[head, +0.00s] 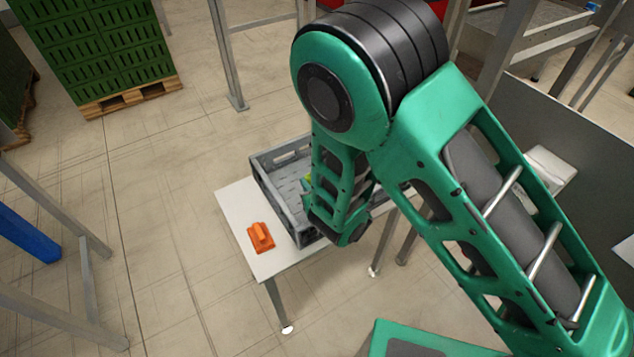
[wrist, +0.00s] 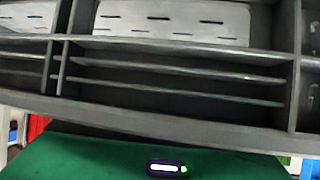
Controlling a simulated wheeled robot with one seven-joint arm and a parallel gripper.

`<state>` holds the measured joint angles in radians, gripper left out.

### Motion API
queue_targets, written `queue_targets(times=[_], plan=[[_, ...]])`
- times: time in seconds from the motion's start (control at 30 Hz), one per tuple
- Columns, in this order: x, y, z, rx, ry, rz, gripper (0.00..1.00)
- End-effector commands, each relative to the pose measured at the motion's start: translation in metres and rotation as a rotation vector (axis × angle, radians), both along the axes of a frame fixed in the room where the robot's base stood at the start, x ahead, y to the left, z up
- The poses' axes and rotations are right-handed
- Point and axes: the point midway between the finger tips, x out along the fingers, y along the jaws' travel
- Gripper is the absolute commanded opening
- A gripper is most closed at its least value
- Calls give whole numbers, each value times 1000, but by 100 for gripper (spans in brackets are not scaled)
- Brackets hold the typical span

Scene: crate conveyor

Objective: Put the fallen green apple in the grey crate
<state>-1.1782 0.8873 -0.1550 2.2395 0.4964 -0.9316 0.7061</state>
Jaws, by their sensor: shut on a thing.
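The grey crate (head: 266,178) stands on a small white table in the head view, partly covered by my arm. Its slatted grey wall (wrist: 170,113) fills much of the wrist view, very close, with a pale slotted surface above. A small yellow-green patch (head: 308,176) shows at the left edge of my arm, over the crate's inside. I cannot tell whether it is the green apple. My gripper is hidden behind my arm in the head view, and no fingers show in the wrist view. No apple shows clearly in either view.
An orange object (head: 261,236) lies on the white table (head: 236,202) left of the crate. Green stacked crates (head: 110,45) stand on a wooden pallet at the upper left. Metal frame legs (head: 228,55) stand behind the table.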

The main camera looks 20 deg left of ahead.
Motion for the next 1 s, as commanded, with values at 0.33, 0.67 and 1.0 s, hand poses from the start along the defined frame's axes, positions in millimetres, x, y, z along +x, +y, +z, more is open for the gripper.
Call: queue_targets(times=[0.33, 0.67, 1.0], plan=[[0, 0, -2, 1, -1, 0, 11], [-1, 0, -12, 0, 4, 0, 11], [-4, -1, -19, -3, 16, -2, 51]])
